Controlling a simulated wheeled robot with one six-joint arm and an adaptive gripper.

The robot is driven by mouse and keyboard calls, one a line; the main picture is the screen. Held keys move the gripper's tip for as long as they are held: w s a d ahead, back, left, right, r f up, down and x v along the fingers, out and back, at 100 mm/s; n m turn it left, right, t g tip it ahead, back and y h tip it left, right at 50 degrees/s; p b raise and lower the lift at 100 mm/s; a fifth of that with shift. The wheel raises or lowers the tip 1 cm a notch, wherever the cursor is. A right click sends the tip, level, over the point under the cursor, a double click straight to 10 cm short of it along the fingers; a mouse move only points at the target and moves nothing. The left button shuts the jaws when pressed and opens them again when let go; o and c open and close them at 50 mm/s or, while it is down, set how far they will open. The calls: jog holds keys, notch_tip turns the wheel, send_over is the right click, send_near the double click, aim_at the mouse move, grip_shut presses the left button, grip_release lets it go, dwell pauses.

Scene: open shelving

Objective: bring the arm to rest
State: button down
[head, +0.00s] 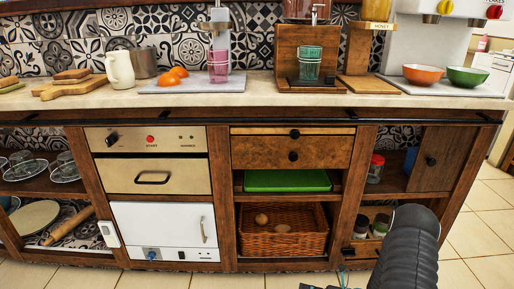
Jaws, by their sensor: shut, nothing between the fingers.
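A black, ribbed part of my arm (408,250) rises from the bottom edge at the lower right. It stands in front of the counter's right part and the floor. Small dark parts show at the bottom edge to the left of it, too cut off to make out. I cannot make out my gripper's fingers in the head view. Nothing is seen held by the arm.
A long wooden counter (260,98) with open shelves spans the view. A wicker basket (255,238), a green tray (287,180) and spice jars (376,167) sit on its shelves. Tiled floor (480,225) is clear at the right.

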jog(key=s+r+n+h, duration=0.4)
jog(key=s+r+n, duration=0.4)
jog(key=r+n, duration=0.3)
jog(key=s+a+r+n+h+p, duration=0.1)
jog(key=s+r+n+h, duration=0.4)
jog(key=r, duration=1.4)
jog(key=s+r+n+g+h+p, duration=0.1)
jog(key=s+r+n+h, duration=0.4)
jog(key=s+r+n, duration=0.7)
notch_tip(320, 180, up, 3)
jog(key=n, duration=0.6)
jog(key=shift+s+a+n, duration=0.25)
jog(key=shift+s+n, duration=0.05)
jog(key=shift+n, duration=0.1)
jog(key=shift+f, duration=0.1)
